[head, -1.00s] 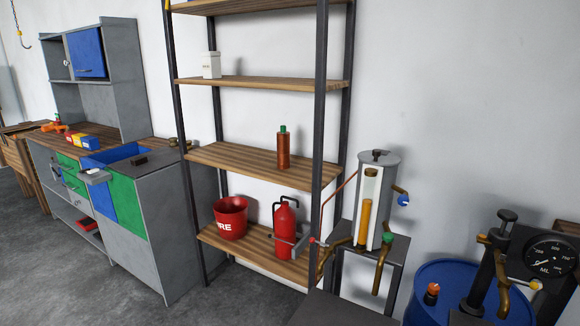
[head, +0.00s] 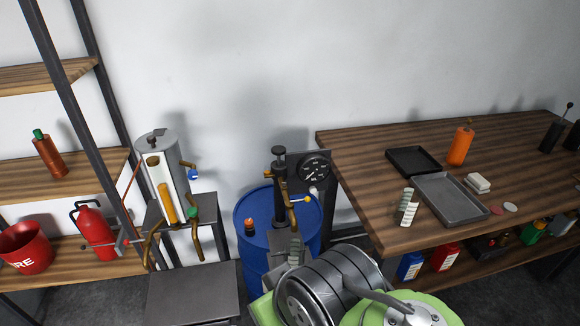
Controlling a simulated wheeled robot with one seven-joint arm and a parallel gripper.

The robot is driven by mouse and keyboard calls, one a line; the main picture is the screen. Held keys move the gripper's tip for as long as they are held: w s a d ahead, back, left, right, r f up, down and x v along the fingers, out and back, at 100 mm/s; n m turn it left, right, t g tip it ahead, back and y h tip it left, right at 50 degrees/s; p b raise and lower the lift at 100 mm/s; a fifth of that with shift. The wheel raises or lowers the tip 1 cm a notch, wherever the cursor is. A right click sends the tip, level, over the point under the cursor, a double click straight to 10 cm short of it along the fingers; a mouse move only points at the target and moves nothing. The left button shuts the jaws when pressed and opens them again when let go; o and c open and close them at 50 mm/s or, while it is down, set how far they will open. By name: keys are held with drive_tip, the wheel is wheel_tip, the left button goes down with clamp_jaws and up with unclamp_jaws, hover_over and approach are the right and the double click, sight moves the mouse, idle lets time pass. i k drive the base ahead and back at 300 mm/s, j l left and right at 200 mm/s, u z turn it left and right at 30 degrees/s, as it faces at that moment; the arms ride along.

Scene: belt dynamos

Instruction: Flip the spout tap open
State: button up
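No spout tap is labelled, and I cannot tell which of two is meant. A pump (head: 280,187) with a round dial gauge stands at the blue drum (head: 250,212). It has a brass spout and a small lever with a yellow knob (head: 307,199). To its left, a grey cylinder with a sight tube (head: 158,165) stands on a dark stand. It has brass pipes, a green knob (head: 193,213) and a blue knob (head: 193,174). I cannot make out whether either tap is open. Grey and green parts of my arm fill the bottom centre and hide the drum's lower front.
A wooden workbench (head: 350,150) on the right holds black and grey trays (head: 450,198) and an orange bottle (head: 460,146). Shelving on the left holds a red fire bucket (head: 25,247) and a red extinguisher (head: 95,230). A low dark platform (head: 190,295) lies before the stand.

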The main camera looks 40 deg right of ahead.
sight(307, 198)
drive_tip(key=i+l+z, duration=0.1)
drive_tip(key=l+z, duration=0.3)
drive_tip(key=i+l+z, duration=0.1)
drive_tip(key=l+z, duration=0.15)
drive_tip(key=z, duration=0.15)
drive_tip(key=k+j, duration=0.2)
drive_tip(key=j, duration=0.15)
drive_tip(key=j+z, duration=0.1)
drive_tip(key=j, duration=1.05)
drive_tip(key=i+j, duration=0.5)
drive_tip(key=i, duration=0.2)
